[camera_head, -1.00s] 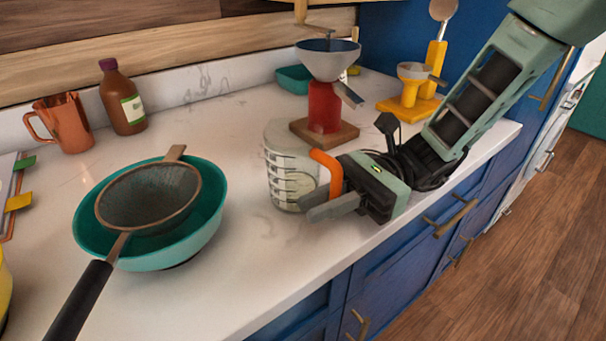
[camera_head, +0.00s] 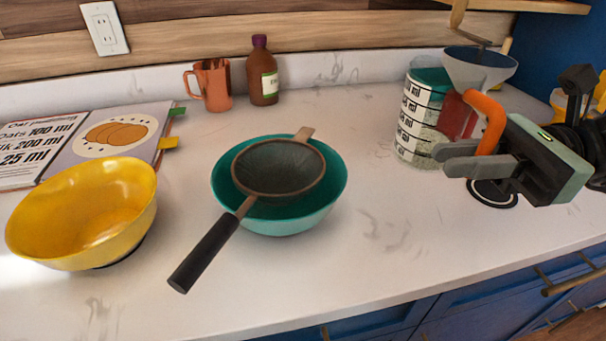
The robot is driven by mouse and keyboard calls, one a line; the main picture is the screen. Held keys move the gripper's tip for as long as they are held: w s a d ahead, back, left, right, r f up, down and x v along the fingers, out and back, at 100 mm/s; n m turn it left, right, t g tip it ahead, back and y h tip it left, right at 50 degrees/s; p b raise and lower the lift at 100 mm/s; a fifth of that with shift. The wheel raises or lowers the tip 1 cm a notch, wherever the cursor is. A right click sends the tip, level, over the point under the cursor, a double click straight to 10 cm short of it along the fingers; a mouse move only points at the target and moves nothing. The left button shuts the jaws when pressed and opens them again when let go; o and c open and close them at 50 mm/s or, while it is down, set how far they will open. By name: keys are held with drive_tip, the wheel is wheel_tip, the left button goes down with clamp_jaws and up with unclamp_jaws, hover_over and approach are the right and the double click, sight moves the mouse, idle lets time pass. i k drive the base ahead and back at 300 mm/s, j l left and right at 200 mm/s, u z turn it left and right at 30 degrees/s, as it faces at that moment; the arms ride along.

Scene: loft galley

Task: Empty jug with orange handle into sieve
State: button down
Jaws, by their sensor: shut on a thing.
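The clear measuring jug (camera_head: 419,128) with black markings is at the right. Its orange handle (camera_head: 490,122) faces right, and it looks roughly upright. My gripper (camera_head: 458,158) is shut on the orange handle. I cannot tell how far the jug is above the counter, and its contents are hard to make out. The dark mesh sieve (camera_head: 278,167) lies across the teal bowl (camera_head: 322,205), left of the jug and apart from it. Its black grip (camera_head: 204,251) points to the front left.
A yellow bowl (camera_head: 82,220) stands left, before an open recipe book (camera_head: 100,140). A copper mug (camera_head: 213,88) and brown bottle (camera_head: 262,75) stand at the back. A grey funnel (camera_head: 478,69) is behind the jug. Counter between teal bowl and jug is clear.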

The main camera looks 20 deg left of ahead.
sight(273, 172)
drive_tip(key=k, duration=1)
